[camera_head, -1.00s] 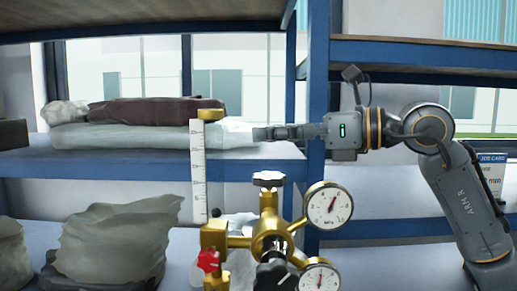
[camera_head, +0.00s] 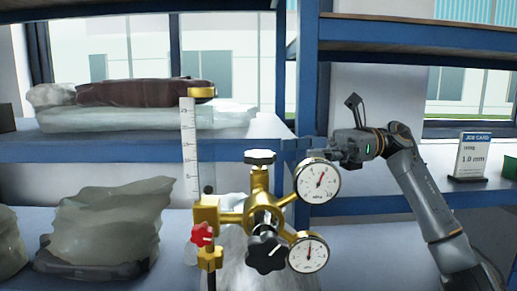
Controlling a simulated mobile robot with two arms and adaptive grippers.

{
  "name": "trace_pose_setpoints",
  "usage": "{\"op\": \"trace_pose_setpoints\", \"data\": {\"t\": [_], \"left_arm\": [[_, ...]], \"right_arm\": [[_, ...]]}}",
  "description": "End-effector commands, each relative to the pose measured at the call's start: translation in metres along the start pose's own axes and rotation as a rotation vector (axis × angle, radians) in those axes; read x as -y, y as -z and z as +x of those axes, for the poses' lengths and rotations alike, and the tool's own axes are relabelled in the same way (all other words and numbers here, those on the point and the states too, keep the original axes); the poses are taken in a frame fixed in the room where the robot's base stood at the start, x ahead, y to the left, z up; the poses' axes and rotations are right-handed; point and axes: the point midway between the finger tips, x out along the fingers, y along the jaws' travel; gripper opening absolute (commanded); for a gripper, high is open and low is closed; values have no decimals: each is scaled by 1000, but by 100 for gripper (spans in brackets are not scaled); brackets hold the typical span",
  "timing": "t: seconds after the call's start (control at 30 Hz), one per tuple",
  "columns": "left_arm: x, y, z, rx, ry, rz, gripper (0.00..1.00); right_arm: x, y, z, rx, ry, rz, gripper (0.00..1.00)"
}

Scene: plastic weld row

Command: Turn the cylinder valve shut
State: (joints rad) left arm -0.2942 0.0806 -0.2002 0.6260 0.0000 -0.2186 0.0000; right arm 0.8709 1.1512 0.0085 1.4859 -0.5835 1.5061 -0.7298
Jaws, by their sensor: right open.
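A brass regulator assembly (camera_head: 236,217) stands in the middle of the view. It has a dark-topped handwheel (camera_head: 260,157) at the top, a black star knob (camera_head: 266,253) in front and a red knob (camera_head: 201,235) at lower left. My right gripper (camera_head: 291,145) points left, just right of the top handwheel in the picture and above the upper gauge. It is open and empty; its fingers blend with the blue shelf post. My left gripper is out of view.
Two round gauges, upper (camera_head: 318,183) and lower (camera_head: 308,255), stick out on the right of the brass assembly. A flow tube with a scale (camera_head: 188,150) rises at its left. Shelves hold wrapped bags (camera_head: 105,232) and a job card (camera_head: 472,156).

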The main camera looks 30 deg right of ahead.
Motion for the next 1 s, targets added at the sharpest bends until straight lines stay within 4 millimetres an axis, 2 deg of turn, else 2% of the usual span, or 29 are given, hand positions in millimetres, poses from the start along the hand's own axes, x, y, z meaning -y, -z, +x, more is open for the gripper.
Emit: {"op": "trace_pose_setpoints", "data": {"t": [0.03, 0.2, 0.4, 0.53, 0.8, 0.83, 1.0], "left_arm": [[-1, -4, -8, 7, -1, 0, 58], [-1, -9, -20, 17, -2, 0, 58], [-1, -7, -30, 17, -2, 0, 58], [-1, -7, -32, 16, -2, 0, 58], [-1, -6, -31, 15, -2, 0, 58], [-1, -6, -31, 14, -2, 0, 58], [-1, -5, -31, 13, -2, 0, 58]], "right_arm": [[0, -2, 13, -3, -4, 2, 75], [0, -3, 47, -1, -3, 2, 75], [0, -2, 73, 0, 0, 2, 75], [1, -1, 80, 0, 1, 2, 75], [1, 0, 82, 0, 2, 2, 75], [1, 0, 82, 0, 2, 2, 72], [1, 0, 82, 0, 2, 2, 38]]}}
